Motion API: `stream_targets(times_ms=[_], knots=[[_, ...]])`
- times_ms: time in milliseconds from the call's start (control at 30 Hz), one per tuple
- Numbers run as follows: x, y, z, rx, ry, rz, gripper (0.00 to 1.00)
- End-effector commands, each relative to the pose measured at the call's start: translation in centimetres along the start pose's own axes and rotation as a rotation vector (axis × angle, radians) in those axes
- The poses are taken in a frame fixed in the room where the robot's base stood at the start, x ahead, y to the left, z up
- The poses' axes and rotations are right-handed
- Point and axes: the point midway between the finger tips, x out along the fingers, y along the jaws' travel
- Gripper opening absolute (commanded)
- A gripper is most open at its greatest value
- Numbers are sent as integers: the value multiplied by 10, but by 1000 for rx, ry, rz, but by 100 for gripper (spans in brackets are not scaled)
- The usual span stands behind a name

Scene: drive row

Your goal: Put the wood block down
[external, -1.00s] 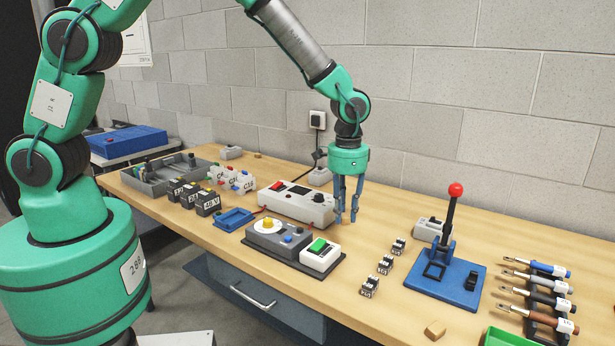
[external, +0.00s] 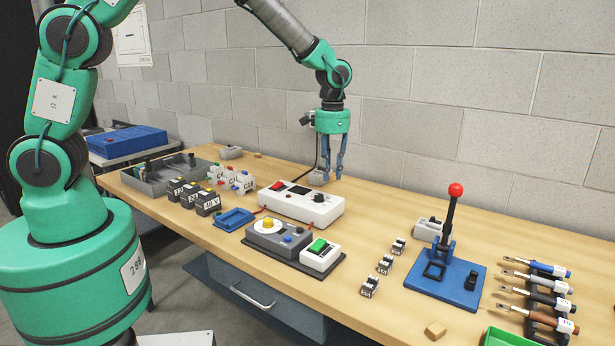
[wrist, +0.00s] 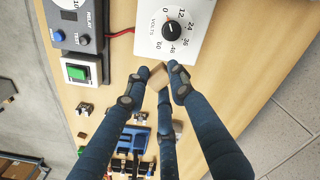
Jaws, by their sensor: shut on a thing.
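My gripper (external: 329,172) is raised behind the white voltage unit (external: 327,213) in the external view, its blue fingers pointing down. In the wrist view, the fingertips of my gripper (wrist: 157,80) are closed around a small tan wood block (wrist: 158,75). The block is held beside the edge of the voltage unit (wrist: 192,52) in that picture. In the external view the block cannot be made out clearly between the fingers.
Another wooden block (external: 435,329) lies at the table's front edge, and one (external: 258,155) near the wall. A blue lever stand (external: 447,282) with a red knob rises at the right. A relay tester (external: 277,238) stands before the voltage unit. Bare wood lies right of the unit.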

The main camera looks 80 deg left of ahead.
Motion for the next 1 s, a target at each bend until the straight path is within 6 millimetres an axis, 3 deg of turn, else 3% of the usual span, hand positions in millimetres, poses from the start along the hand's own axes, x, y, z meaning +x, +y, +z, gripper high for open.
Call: stream_targets(times_ms=[100, 467, 767, 1000], knots=[[0, -44, 1, -45, 1, 0, 14], [0, -167, 19, -165, 0, -1, 14], [-1, -266, 51, -266, 1, -2, 14], [0, -342, 86, -346, 1, -2, 14]])
